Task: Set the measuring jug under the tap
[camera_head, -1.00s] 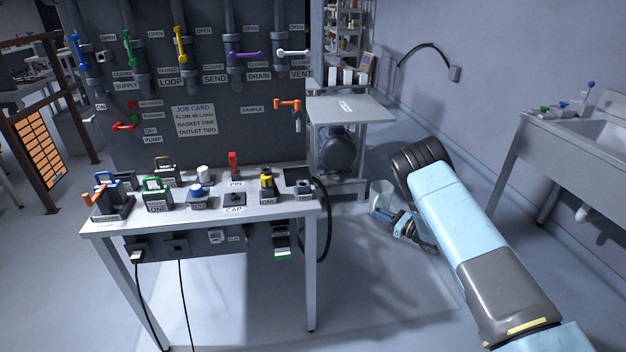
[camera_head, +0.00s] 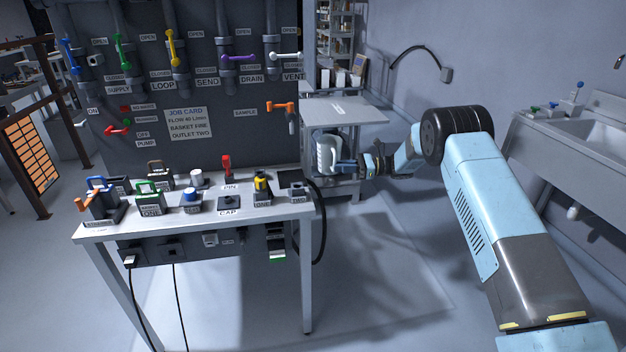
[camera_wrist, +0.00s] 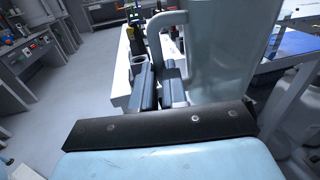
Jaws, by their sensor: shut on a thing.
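The measuring jug (camera_head: 325,156) is pale and translucent, held upright in front of the small side stand. In the wrist view the jug (camera_wrist: 222,50) fills the upper right, with its handle (camera_wrist: 155,42) toward the fingers. My gripper (camera_head: 347,167) is shut on the jug's handle; its two fingers (camera_wrist: 160,88) lie either side of the handle's lower part. The sample tap (camera_head: 281,107) has an orange lever and a grey spout (camera_head: 292,126) on the dark panel. The jug is to the right of the spout and lower, apart from it.
The side stand (camera_head: 343,112) with a motor underneath is close behind the jug. The white bench (camera_head: 150,226), holding several fittings, stands left of the jug, with a black hose (camera_head: 320,225) at its right end. A sink (camera_head: 590,140) is at the right. The floor in front is clear.

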